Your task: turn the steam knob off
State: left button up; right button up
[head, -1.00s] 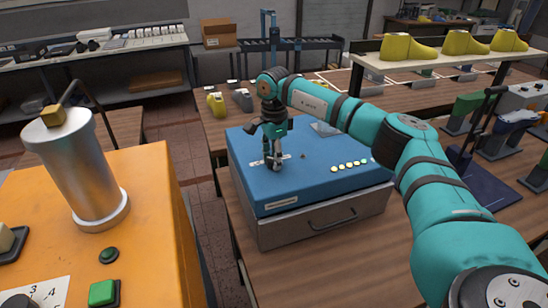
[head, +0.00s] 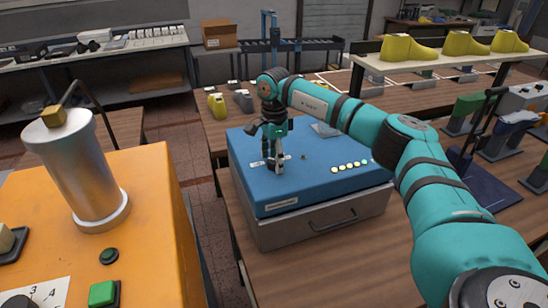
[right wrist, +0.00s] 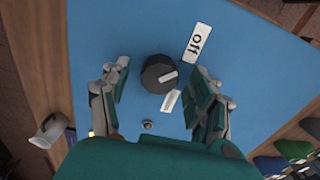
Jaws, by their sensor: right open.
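The steam knob (right wrist: 158,74) is round and black with a white pointer bar. In the right wrist view the bar slants toward the right and slightly up. A white "Off" label (right wrist: 197,43) lies up and right of the knob. A smaller white label (right wrist: 171,101), too small to read, lies just below it. My right gripper (right wrist: 160,85) is open, with one finger on each side of the knob and gaps visible. In the head view my right gripper (head: 272,164) points down over the blue box top (head: 325,190) and hides the knob. My left gripper is out of view.
A small round fitting (right wrist: 147,124) sits near the knob. An orange machine (head: 150,200) with a metal cylinder (head: 78,170) stands at left. Yellow shoe lasts (head: 410,48) stand on a shelf at back right.

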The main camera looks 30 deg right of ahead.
aim_at(274, 160)
notch_tip(274, 160, up, 12)
dwell(0.5)
jog(key=shift+r, duration=0.15)
